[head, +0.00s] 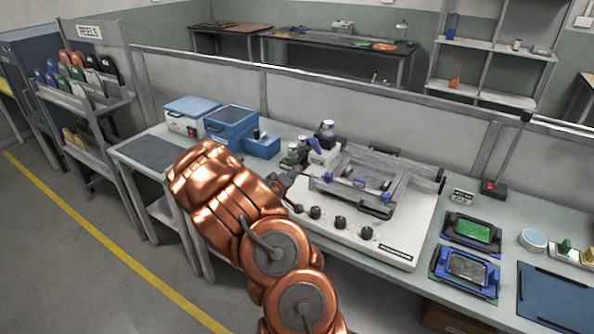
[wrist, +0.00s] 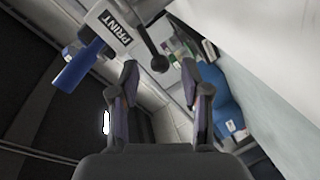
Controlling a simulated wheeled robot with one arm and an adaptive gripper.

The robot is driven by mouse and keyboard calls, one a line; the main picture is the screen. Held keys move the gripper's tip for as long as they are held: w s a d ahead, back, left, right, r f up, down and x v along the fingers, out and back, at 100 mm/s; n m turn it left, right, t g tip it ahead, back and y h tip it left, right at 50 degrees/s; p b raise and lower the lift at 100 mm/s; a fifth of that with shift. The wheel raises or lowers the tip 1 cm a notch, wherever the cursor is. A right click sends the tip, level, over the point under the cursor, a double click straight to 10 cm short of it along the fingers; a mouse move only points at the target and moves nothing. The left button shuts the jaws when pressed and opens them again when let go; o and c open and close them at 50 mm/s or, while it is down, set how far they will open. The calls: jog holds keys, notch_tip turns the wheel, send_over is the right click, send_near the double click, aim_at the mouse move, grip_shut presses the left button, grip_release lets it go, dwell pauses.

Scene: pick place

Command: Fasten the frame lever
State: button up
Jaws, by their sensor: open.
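A white bench machine (head: 395,241) with a grey metal frame (head: 345,185) on top stands on the bench. Small blue parts (head: 329,177) sit at the frame's near edge; I cannot tell which part is the frame lever. My gripper (head: 287,186) is at the machine's left side, partly hidden by my copper arm. In the wrist view my gripper (wrist: 159,80) is open, with nothing between its fingers.
Several black knobs (head: 341,222) line the machine's front. Bottles (head: 327,133) and blue boxes (head: 231,122) stand behind and left of my gripper. Blue fixtures with a green board (head: 474,231) lie to the right. A dark mat (head: 153,152) lies at the bench's left end.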

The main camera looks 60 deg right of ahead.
jog(key=shift+p+x, duration=0.4)
jog(key=shift+x, duration=1.15)
jog(key=shift+f, duration=0.1)
jog(key=shift+c, duration=0.3)
grip_shut()
